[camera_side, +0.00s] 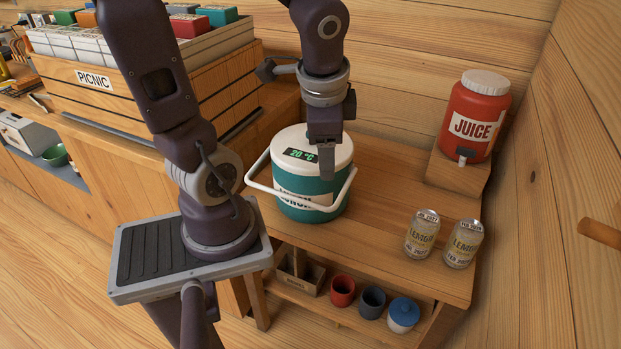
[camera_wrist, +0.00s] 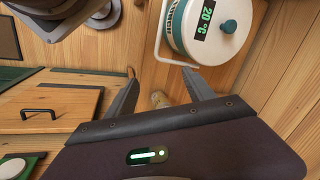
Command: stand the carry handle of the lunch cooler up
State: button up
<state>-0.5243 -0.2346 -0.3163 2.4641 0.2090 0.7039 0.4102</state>
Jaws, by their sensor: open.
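The lunch cooler (camera_side: 312,213) is a teal tub with a white lid and a dark display reading 20 °C. It stands on the wooden bench, and its lid and display also show in the wrist view (camera_wrist: 232,45). Its white carry handle (camera_side: 262,187) hangs lowered around the front side. In the wrist view, the handle (camera_wrist: 158,38) runs beside the tub, just beyond the fingertips. My gripper (camera_side: 327,176) points down over the cooler in the side view, hiding part of the lid and front. In the wrist view, its fingers (camera_wrist: 163,82) are spread apart with nothing between them.
Two lemon cans (camera_side: 441,238) stand at the bench's front right. A red juice dispenser (camera_side: 475,120) sits on a wooden block behind them. A picnic crate (camera_side: 190,80) is at back left. Cups (camera_side: 372,302) stand on the lower shelf.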

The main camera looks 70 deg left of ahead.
aim_at(320, 206)
jog(key=a+f+m+h, duration=0.1)
jog(key=f, duration=0.2)
jog(key=a+f+m+g+h, duration=0.1)
jog(key=a+f+m, duration=0.1)
jog(key=f, duration=0.1)
jog(key=w+a+f+m, duration=0.1)
jog(key=a+f, duration=0.1)
jog(key=f, duration=0.1)
jog(key=shift+w+f+m+g+h, duration=0.1)
jog(key=shift+f+m+g+h, duration=0.1)
jog(key=shift+m+g+h, duration=0.2)
jog(key=shift+a+f, duration=0.1)
jog(key=shift+f, duration=5.05)
grip_shut()
jog(key=shift+r, duration=1.5)
